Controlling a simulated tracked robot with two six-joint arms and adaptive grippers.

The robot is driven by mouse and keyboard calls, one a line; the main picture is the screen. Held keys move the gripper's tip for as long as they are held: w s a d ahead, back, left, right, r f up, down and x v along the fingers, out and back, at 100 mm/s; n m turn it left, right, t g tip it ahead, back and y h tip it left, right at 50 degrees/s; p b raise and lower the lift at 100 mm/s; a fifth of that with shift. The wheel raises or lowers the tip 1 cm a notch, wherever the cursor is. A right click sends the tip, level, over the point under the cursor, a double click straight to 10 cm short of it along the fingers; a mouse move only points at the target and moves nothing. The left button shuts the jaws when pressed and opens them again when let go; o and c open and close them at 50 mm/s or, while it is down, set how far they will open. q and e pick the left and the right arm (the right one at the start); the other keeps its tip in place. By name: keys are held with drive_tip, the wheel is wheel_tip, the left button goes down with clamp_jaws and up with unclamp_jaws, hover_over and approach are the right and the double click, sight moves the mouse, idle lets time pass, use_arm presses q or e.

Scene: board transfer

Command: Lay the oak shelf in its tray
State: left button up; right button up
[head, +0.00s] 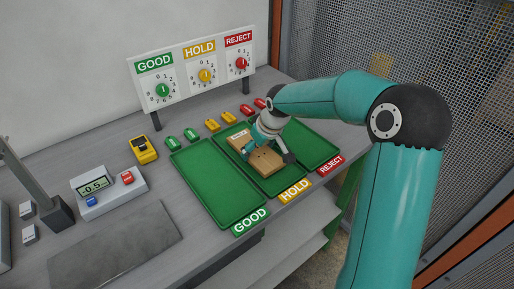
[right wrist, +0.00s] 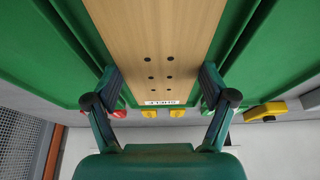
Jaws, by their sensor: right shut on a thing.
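The oak shelf (head: 262,161) is a light brown board with dark holes and a small white label at its far end. It is in or just over the middle green tray (head: 271,187), marked HOLD; I cannot tell whether it touches the tray floor. My right gripper (head: 262,146) is shut on the shelf. In the right wrist view, its fingers (right wrist: 159,88) are at the two long sides of the shelf (right wrist: 152,35). The arm hides part of the shelf and tray. My left gripper is not in view.
The green GOOD tray (head: 205,190) is empty on the left, and the REJECT tray (head: 316,146) is on the right. Behind stand small green, yellow and red blocks and a dial board (head: 195,72). A scale (head: 108,190) and a grey plate (head: 115,250) are at left.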

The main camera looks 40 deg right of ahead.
drive_tip(key=shift+f+b, duration=0.25)
drive_tip(key=shift+b, duration=0.05)
drive_tip(key=o, duration=1.2)
drive_tip(key=shift+r, duration=0.1)
drive_tip(key=v, duration=1.1)
drive_tip(key=shift+s+r, duration=0.2)
drive_tip(key=shift+r, duration=0.1)
